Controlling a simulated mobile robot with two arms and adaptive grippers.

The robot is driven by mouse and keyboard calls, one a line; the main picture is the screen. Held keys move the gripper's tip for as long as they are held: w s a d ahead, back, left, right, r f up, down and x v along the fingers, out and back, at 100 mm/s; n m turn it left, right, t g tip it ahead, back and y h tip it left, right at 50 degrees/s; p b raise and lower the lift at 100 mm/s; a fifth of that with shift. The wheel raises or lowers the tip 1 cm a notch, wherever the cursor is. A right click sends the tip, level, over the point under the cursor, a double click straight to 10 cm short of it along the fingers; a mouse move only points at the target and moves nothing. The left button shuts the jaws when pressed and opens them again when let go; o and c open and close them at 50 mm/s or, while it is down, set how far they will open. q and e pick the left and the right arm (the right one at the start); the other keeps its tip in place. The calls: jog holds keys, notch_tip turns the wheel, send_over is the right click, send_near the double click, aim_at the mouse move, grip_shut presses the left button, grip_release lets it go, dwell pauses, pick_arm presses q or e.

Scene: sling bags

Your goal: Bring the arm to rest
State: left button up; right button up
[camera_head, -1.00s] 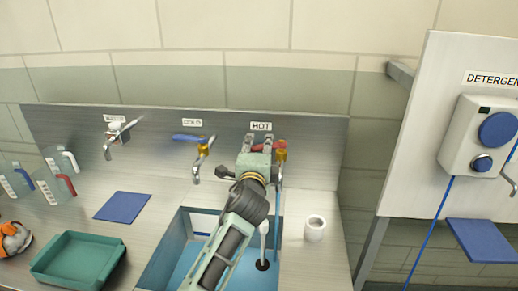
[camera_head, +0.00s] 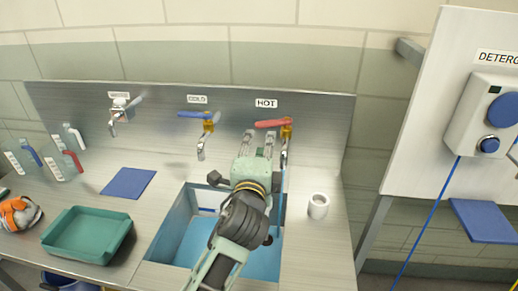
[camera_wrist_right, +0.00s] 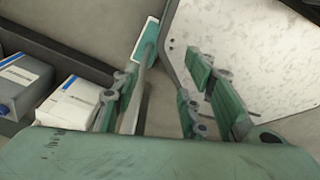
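My left gripper (camera_head: 258,143) shows in the head view above the sink (camera_head: 174,232), just below and left of the red handle of the hot tap (camera_head: 272,123). Its two fingers point up toward the wall and stand apart with nothing seen between them. It is clear of the handle. My right gripper (camera_wrist_right: 158,75) shows only in the right wrist view. Its fingers are spread, and a thin grey bar with a teal end lies behind the left finger.
The cold tap (camera_head: 208,123) with a blue handle is left of the gripper. A white cup (camera_head: 318,206) stands right of the sink. A detergent dispenser (camera_head: 484,115) hangs at right.

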pick_arm(q)
jog(key=shift+s, duration=0.45)
